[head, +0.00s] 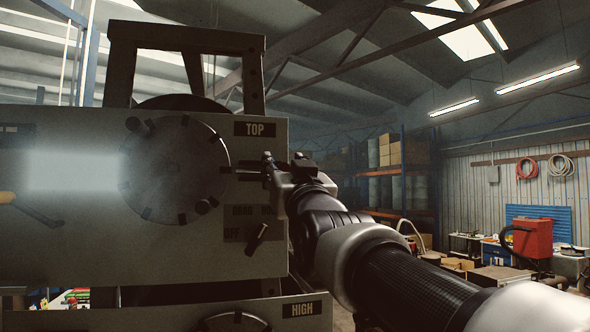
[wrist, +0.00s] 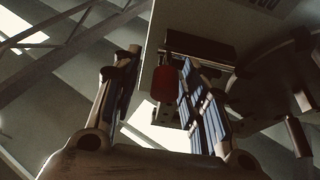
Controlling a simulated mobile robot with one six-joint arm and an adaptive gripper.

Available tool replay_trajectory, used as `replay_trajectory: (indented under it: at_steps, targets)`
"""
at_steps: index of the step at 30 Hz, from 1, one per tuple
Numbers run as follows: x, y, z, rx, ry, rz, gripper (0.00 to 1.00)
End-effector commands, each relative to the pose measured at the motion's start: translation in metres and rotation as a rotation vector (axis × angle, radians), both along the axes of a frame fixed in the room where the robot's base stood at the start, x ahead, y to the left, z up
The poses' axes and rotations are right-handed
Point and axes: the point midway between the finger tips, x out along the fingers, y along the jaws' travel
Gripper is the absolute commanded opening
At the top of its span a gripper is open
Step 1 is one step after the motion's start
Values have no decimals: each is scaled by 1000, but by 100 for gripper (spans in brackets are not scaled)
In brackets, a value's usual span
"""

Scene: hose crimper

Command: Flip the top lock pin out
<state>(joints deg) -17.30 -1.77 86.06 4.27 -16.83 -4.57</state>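The TOP label (head: 255,129) is on the upper right of the grey machine panel (head: 70,170) in the head view. My gripper (head: 272,168) is at the panel's right edge, just below and right of that label. In the wrist view my gripper (wrist: 158,60) is open, with a wide gap between its blue-padded fingers. A red cylindrical piece (wrist: 164,83), perhaps the top lock pin's handle, shows in that gap, closer to the right finger. A dark block (wrist: 200,47) is beside it. I cannot tell whether a finger touches the red piece. In the head view my gripper hides that spot.
A round plate (head: 175,168) with dark studs is left of my gripper. A dark lever (head: 257,238) sticks out lower on the panel. A HIGH label (head: 302,310) is below. Shelving (head: 398,170) and a red machine (head: 532,238) stand far back.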

Motion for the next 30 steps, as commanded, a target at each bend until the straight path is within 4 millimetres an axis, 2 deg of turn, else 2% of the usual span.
replay_trajectory:
  at_steps: [6,10,24,30]
  targets:
    - [-1,0,0,0,0,1,40]
    - [-10,-2,-3,0,-1,1,40]
    - [-91,-25,-38,0,-1,1,40]
    - [-106,-29,-45,0,0,1,40]
